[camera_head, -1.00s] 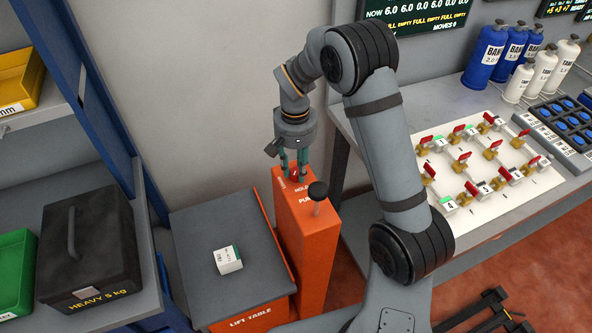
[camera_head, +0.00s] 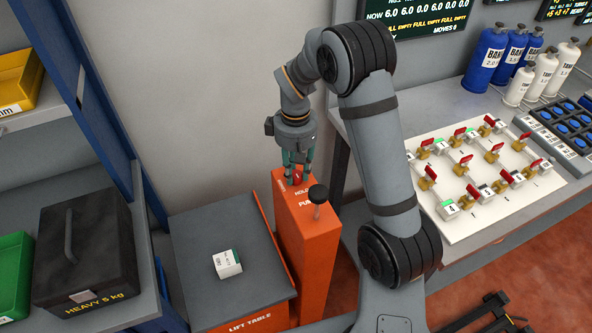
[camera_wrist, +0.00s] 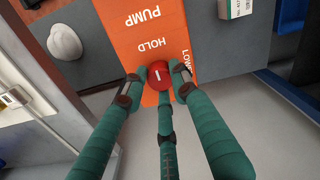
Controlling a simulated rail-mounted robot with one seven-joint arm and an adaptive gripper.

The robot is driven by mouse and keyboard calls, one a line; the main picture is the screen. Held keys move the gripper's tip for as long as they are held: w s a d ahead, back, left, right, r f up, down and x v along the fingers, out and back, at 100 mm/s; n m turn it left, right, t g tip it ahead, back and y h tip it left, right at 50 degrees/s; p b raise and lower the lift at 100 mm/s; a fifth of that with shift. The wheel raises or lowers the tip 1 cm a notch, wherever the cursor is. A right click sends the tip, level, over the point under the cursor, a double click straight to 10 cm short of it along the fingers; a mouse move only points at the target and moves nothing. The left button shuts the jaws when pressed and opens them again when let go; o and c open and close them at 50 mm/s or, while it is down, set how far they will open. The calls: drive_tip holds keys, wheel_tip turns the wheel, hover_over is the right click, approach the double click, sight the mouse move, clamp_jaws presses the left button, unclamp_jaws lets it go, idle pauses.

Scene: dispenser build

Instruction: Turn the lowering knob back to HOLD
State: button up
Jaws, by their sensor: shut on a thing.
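The lowering knob (camera_wrist: 159,79) is red with a white mark and sits on the orange lift table column (camera_wrist: 152,40). In the wrist view its white mark points roughly towards the HOLD lettering, with LOWER printed to the right and PUMP beyond HOLD. My gripper (camera_wrist: 160,82) is shut around the knob, with green fingers at its left, right and near side. In the head view my gripper (camera_head: 297,170) points down at the column top (camera_head: 304,232) and mostly hides the knob. The exact knob angle is hard to read.
A black-tipped pump lever (camera_head: 318,194) stands close in front of my gripper. A white box (camera_head: 227,263) lies on the grey lift table (camera_head: 205,240). A black heavy case (camera_head: 85,250) is on the left shelf. A valve board (camera_head: 480,180) lies on the right bench.

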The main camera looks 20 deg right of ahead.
sight(296, 174)
drive_tip(key=shift+s+f, duration=0.1)
drive_tip(key=shift+s, duration=0.05)
idle(0.4)
drive_tip(key=o, duration=1.2)
drive_tip(key=shift+c, duration=0.2)
wheel_tip(296, 174, up, 12)
wheel_tip(296, 174, down, 12)
drive_tip(key=shift+r, duration=0.1)
idle(0.4)
